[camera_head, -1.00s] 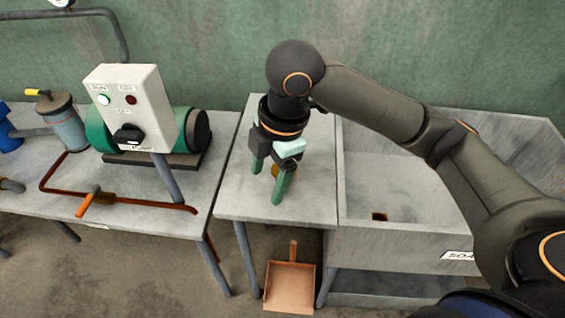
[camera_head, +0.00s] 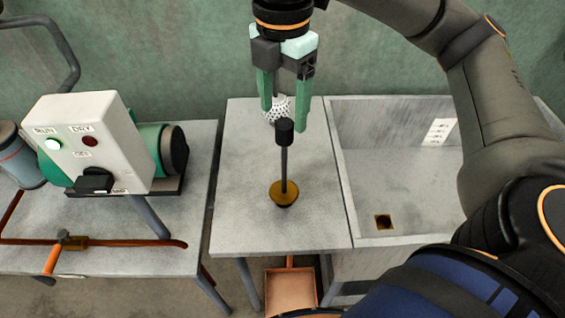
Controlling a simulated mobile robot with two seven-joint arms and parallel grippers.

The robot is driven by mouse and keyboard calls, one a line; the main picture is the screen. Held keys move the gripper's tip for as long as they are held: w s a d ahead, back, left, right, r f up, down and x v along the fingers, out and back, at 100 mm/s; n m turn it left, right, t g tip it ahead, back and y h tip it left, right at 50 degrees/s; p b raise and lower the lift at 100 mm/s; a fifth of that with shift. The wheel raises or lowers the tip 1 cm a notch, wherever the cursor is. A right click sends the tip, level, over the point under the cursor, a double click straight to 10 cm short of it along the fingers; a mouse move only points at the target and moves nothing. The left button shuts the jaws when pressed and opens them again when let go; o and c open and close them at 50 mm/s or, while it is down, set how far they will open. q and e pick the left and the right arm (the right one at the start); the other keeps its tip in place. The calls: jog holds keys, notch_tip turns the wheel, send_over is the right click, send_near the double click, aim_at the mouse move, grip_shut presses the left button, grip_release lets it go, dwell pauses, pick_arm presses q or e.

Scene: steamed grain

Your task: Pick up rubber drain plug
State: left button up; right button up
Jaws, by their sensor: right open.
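What I take for the rubber drain plug (camera_head: 284,194) stands upright on the grey side table. It has a round brown-gold base and a thin black stem with a thick black knob on top. My right gripper (camera_head: 285,119) is open, with its two green fingers pointing down. The fingertips are level in the picture with the knob, one on each side of it. I cannot tell whether the knob is truly between them or in front of them. Nothing is held. My left gripper is not in view.
A white perforated item (camera_head: 279,107) sits behind the knob, partly hidden by the fingers. A grey sink (camera_head: 392,175) with a square drain hole adjoins on the right. A control box (camera_head: 88,143) and green motor stand on the left bench. A dustpan (camera_head: 290,288) lies below.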

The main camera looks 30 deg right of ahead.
aim_at(285, 138)
jog(key=f, duration=0.7)
jog(key=shift+w+d+f, duration=0.1)
jog(key=shift+d+f, duration=0.15)
jog(key=shift+c, duration=0.2)
grip_shut()
dwell(1.0)
